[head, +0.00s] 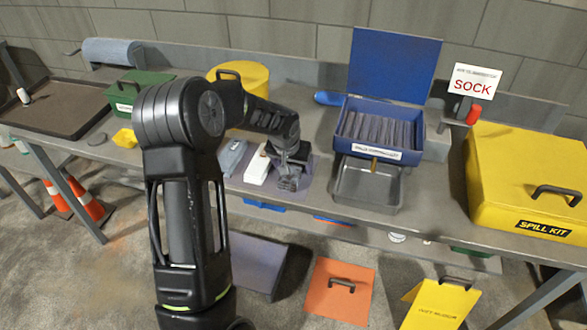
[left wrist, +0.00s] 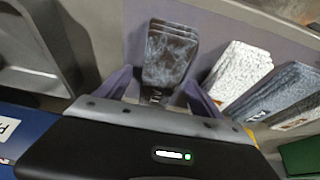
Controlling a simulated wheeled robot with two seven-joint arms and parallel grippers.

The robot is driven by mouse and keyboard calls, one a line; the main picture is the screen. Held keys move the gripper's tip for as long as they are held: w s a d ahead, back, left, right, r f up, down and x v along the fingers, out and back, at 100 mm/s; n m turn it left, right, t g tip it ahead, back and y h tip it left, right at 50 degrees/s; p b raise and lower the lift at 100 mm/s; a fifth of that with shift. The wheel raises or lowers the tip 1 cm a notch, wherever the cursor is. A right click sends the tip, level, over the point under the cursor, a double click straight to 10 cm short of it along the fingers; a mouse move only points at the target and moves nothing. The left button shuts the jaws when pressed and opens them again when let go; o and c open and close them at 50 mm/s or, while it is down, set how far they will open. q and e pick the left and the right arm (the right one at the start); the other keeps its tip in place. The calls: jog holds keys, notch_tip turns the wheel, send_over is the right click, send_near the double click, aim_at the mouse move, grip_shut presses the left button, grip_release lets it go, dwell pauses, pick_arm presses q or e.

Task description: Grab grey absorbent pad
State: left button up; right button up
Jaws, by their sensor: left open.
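The dark grey absorbent pads (head: 288,184) lie in a small stack on a purple-grey mat (head: 307,163) on the bench. In the left wrist view the mottled grey stack (left wrist: 170,55) lies straight ahead of the jaws. My left gripper (head: 292,160) is open, low over the near end of the stack in that view. Its two fingers (left wrist: 158,88) are spread to either side of the stack's end, with nothing held. I cannot tell whether they touch the pads. My right gripper is in neither view.
White pads (head: 257,167) and blue-grey pads (head: 232,157) lie close beside the grey ones. A metal tray (head: 368,203) and an open blue box (head: 378,152) stand to the right, a yellow spill kit case (head: 520,180) farther right. A yellow drum (head: 252,75) stands behind.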

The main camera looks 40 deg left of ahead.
aim_at(293, 168)
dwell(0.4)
pick_arm(q)
jog(key=c, duration=1.4)
jog(key=shift+c, duration=0.2)
jog(key=shift+r, duration=0.15)
notch_tip(293, 168, up, 10)
jog(key=b, duration=0.1)
